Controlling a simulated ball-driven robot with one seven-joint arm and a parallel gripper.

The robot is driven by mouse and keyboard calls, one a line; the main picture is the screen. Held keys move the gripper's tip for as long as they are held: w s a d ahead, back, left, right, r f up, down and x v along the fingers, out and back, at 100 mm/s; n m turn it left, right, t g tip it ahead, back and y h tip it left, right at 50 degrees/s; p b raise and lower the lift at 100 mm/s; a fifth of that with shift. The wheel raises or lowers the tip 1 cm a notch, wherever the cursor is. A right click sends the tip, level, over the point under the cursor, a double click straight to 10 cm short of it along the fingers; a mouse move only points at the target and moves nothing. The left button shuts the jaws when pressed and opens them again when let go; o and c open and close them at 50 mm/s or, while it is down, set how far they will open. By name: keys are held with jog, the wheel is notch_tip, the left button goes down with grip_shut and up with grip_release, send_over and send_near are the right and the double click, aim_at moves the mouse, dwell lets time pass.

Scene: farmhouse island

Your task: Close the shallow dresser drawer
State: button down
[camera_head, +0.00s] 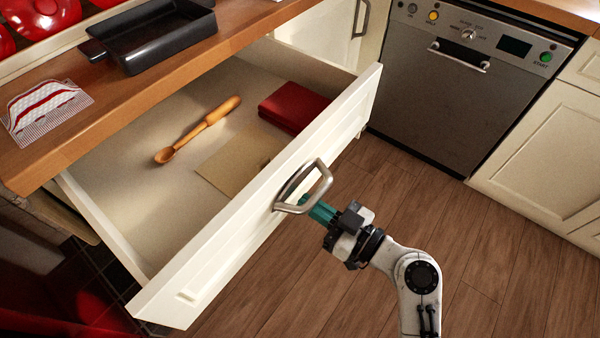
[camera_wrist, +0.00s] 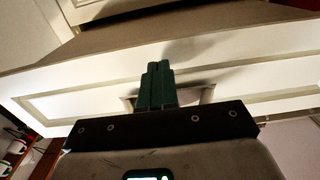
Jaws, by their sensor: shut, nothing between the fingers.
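The shallow dresser drawer (camera_head: 330,125) is pulled far out under the wooden counter, in the head view. Its cream front carries a grey metal bar handle (camera_head: 322,186). My gripper (camera_head: 318,210) has green fingers and sits at the outer side of the drawer front, right by the handle. The fingers are shut and empty. In the wrist view my fingers (camera_wrist: 156,84) point at the drawer front (camera_wrist: 60,98), with part of the handle (camera_wrist: 207,96) showing behind them. I cannot tell whether they touch the handle or the front.
Inside the drawer lie a wooden spoon (camera_head: 198,130), a red box-like item (camera_head: 294,107) and a tan flat sheet (camera_head: 240,160). A black baking tray (camera_head: 155,40) and a cloth (camera_head: 45,108) are on the counter (camera_head: 100,125). A dishwasher (camera_head: 460,85) stands at the right. Wooden floor (camera_head: 500,250) is clear.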

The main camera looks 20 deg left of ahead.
aim_at(230, 149)
jog(key=shift+b+x, duration=0.4)
jog(key=shift+x, duration=0.6)
dwell(0.4)
jog(key=b+x, duration=0.5)
jog(key=x, duration=1.2)
jog(key=shift+f, duration=0.2)
jog(key=b+x, duration=0.4)
jog(key=x, duration=0.3)
jog(key=shift+a, duration=0.2)
jog(key=shift+b+x, duration=0.6)
jog(key=shift+x, duration=0.4)
jog(key=shift+r, duration=0.1)
jog(key=shift+w+a, duration=0.1)
jog(key=shift+a, duration=0.05)
jog(key=shift+b+x, duration=1.1)
jog(key=shift+x, duration=0.2)
jog(key=shift+p+v, duration=0.65)
jog(key=shift+v, duration=0.95)
jog(key=shift+p+v, duration=0.4)
jog(key=shift+v, duration=2.55)
